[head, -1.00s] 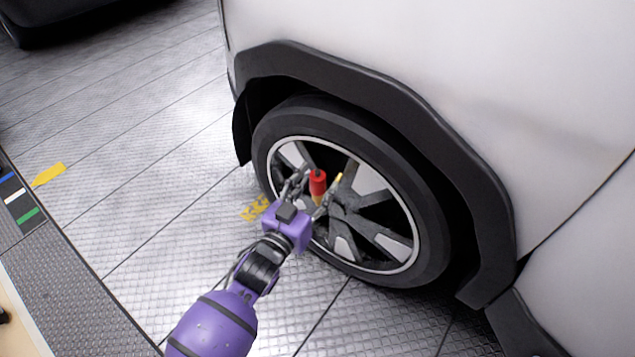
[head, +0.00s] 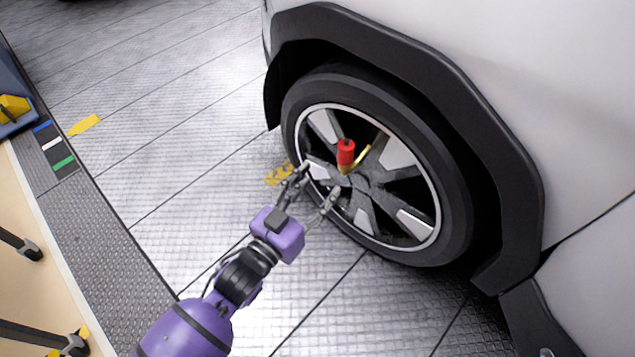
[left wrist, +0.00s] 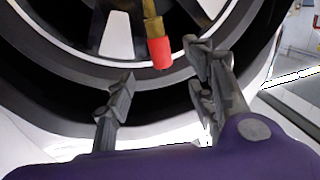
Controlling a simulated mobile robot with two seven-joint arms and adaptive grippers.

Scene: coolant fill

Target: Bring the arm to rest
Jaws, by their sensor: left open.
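My left gripper (head: 318,184) is open and empty in front of the wheel (head: 380,165) of a white vehicle. Its fingers also show in the left wrist view (left wrist: 160,95), spread apart. A red-capped brass fitting (head: 346,152) is at the wheel, beyond the fingertips and apart from them. In the left wrist view its red end (left wrist: 160,52) shows above and between the fingers, with a brass stem (left wrist: 152,20) behind it. My right gripper is not in view.
The white vehicle body (head: 580,110) and black wheel arch (head: 450,95) fill the right side. Metal floor (head: 190,130) lies open left of the wheel. A strip with coloured marks (head: 55,145) and a wooden surface (head: 30,290) are at the left.

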